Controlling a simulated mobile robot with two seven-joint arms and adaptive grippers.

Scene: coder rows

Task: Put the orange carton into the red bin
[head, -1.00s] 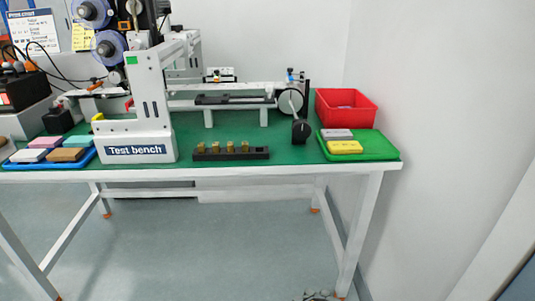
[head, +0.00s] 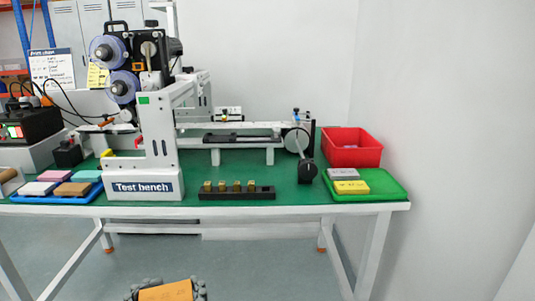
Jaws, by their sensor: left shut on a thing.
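The orange carton (head: 166,291) shows at the bottom edge of the head view, left of centre, in front of and below the table. My left gripper (head: 166,293) is shut on it; its dark fingers show at both sides of the carton. The lower part of the carton and the gripper is cut off by the frame. The red bin (head: 352,157) stands at the back right of the green table top, far from the carton. Something light lies inside the bin. My right gripper is not in view.
A green tray (head: 384,184) with grey and yellow cartons sits in front of the bin. A white test bench machine (head: 146,187) fills the left and middle. A black rack (head: 237,193) with brass pieces lies near the front edge. A blue tray (head: 55,198) holds several cartons.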

